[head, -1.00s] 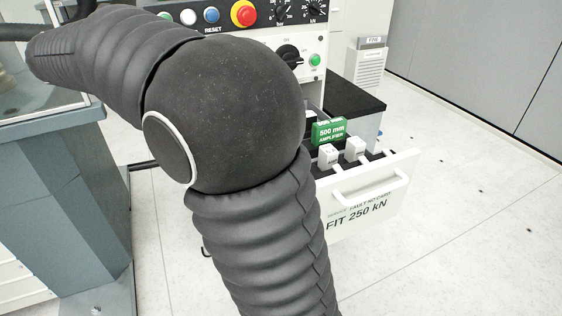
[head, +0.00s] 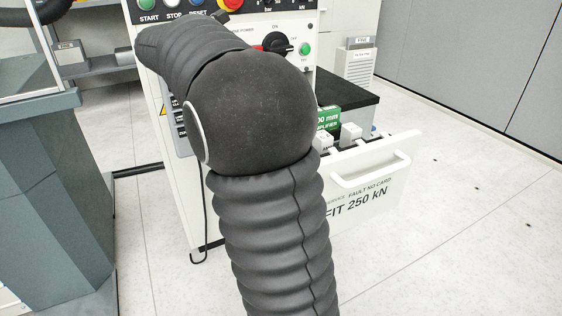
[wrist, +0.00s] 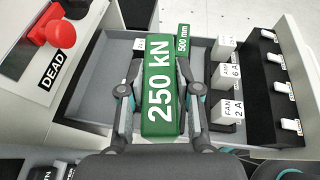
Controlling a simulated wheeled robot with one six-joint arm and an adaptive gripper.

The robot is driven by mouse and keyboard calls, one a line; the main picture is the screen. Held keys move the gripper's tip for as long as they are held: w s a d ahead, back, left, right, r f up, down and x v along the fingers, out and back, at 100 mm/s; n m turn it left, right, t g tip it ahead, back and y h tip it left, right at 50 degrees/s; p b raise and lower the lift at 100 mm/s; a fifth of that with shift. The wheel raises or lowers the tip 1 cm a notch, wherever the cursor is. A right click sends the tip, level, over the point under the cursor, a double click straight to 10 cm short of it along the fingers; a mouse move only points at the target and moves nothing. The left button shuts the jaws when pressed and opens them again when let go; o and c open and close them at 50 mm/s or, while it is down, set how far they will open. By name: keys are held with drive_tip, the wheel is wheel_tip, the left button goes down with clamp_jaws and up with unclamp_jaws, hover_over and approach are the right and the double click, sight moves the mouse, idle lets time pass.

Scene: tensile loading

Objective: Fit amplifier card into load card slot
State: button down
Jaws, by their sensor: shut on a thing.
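My gripper (wrist: 160,98) is shut on the green amplifier card (wrist: 158,62) marked "250 kN", its fingers on both long sides. The card is over the open drawer (wrist: 108,72) in the wrist view. A second green card (wrist: 184,40) marked "500 mm" stands just beyond and right of it. The load card slot is not visible; the held card and fingers cover that area, and I cannot tell whether the card touches it. In the head view my arm hides the gripper and held card. The drawer front (head: 372,200) reads "FIT 250 kN" and "FAULT NO CARD".
White fuse-like blocks (wrist: 222,78) marked "FAN 2 A" and "6 A" stand close right of my right finger. More white blocks (wrist: 282,92) line the drawer's right side. A red button (wrist: 60,34) is at upper left. The cabinet's control panel (head: 285,40) rises behind the drawer.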

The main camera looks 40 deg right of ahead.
drive_tip(key=s+d+f+m+g, duration=0.2)
drive_tip(key=s+d+f, duration=0.1)
drive_tip(key=s+d, duration=0.8)
drive_tip(key=shift+y, duration=0.3)
drive_tip(key=shift+w+a+f+b, duration=0.65)
drive_tip(key=shift+w+a+f, duration=0.6)
drive_tip(key=shift+f, duration=0.55)
drive_tip(key=shift+w+a+f+b, duration=0.65)
drive_tip(key=shift+w+a+f, duration=0.55)
drive_tip(key=shift+f, duration=0.55)
drive_tip(key=shift+w+a+f+b, duration=0.65)
drive_tip(key=shift+w+a+f, duration=0.4)
drive_tip(key=shift+w+f, duration=0.55)
drive_tip(key=shift+s+f, duration=0.2)
drive_tip(key=shift+f, duration=0.1)
drive_tip(key=c, duration=0.8)
unclamp_jaws()
drive_tip(key=shift+r, duration=0.1)
